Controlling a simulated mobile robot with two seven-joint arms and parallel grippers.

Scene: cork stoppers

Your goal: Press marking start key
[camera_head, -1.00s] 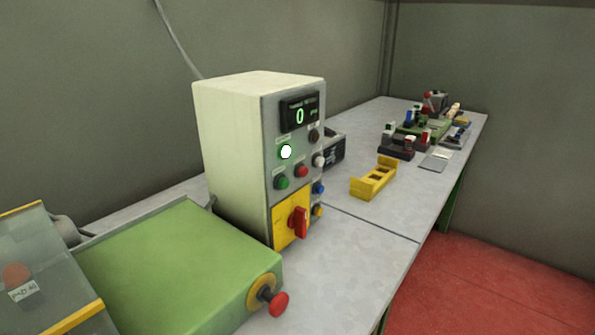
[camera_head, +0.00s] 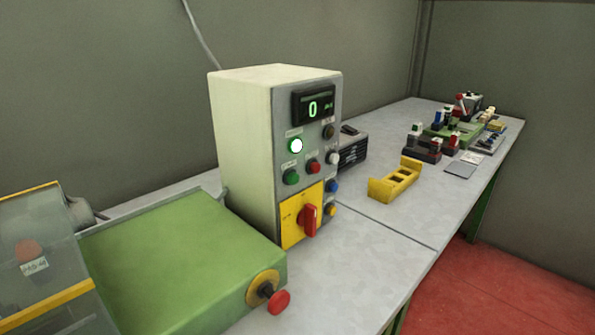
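A cream control box (camera_head: 242,150) stands on the grey bench, with a grey front panel facing right. Its display (camera_head: 314,106) shows a green 0. A column of small dark, white, blue and yellow buttons runs down the right side. A red rotary switch (camera_head: 309,220) sits on a yellow plate. The labels are too small to read, so I cannot tell which is the marking start key. Neither gripper is in view.
A green machine (camera_head: 180,260) with a red knob (camera_head: 278,301) and a clear guard (camera_head: 40,265) fills the front left. A yellow holder (camera_head: 380,190), a black box (camera_head: 352,152) and several small tools stand right of the box. The bench (camera_head: 390,235) front is clear.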

